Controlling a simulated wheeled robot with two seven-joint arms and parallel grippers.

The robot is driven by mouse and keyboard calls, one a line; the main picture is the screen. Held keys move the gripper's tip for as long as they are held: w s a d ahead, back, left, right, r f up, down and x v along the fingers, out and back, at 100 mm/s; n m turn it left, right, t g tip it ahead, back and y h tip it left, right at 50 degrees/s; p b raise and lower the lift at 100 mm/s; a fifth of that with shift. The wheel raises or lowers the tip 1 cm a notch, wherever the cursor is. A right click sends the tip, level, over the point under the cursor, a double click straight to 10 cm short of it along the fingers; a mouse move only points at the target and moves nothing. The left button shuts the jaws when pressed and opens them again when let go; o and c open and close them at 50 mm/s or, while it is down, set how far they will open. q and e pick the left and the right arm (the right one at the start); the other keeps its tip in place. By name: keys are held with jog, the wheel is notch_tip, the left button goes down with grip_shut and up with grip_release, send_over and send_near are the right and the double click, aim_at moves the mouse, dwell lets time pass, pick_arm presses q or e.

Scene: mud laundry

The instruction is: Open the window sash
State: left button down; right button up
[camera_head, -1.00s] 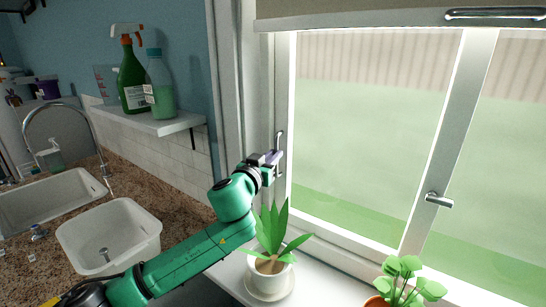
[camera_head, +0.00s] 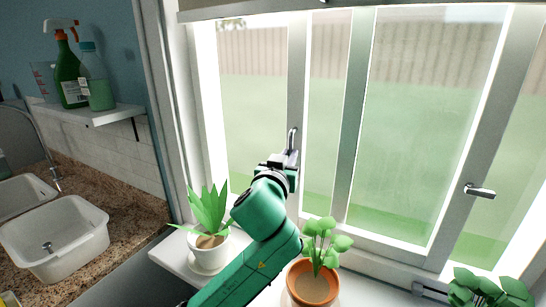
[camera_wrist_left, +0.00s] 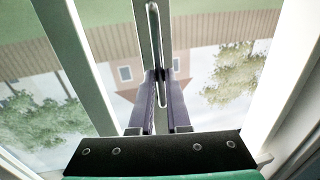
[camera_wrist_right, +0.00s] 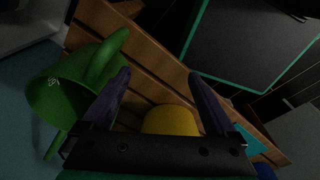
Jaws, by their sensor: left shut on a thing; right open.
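The window sash (camera_head: 297,85) has a pale frame stile and stands in the middle of the window in the head view, with a gap on its left side. Its slim metal handle (camera_head: 292,138) is upright on that stile. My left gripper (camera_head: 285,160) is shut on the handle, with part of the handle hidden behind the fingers. In the left wrist view the handle (camera_wrist_left: 153,30) runs between the two dark fingers. My right gripper (camera_wrist_right: 160,75) is open and empty, away from the window and out of the head view.
A white-potted plant (camera_head: 208,242) and an orange-potted plant (camera_head: 314,283) stand on the sill close to my left arm. Another plant (camera_head: 490,290) is at right. A second handle (camera_head: 480,191) is farther right. A green watering can (camera_wrist_right: 70,95) lies near my right gripper.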

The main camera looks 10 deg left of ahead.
pick_arm(q)
jog(key=shift+s+d, duration=0.35)
jog(key=shift+d, duration=0.55)
pick_arm(e)
jog(key=shift+w+a+f, duration=0.1)
jog(key=shift+a+f, duration=0.05)
jog(key=shift+a, duration=0.35)
jog(key=shift+a+f, duration=0.15)
jog(key=shift+a, duration=0.35)
jog(key=shift+d, duration=0.25)
pick_arm(q)
jog(key=c, duration=0.9)
grip_release()
pick_arm(e)
jog(key=shift+d, duration=0.15)
pick_arm(q)
jog(key=shift+s, duration=0.1)
pick_arm(e)
jog(key=shift+d, duration=0.1)
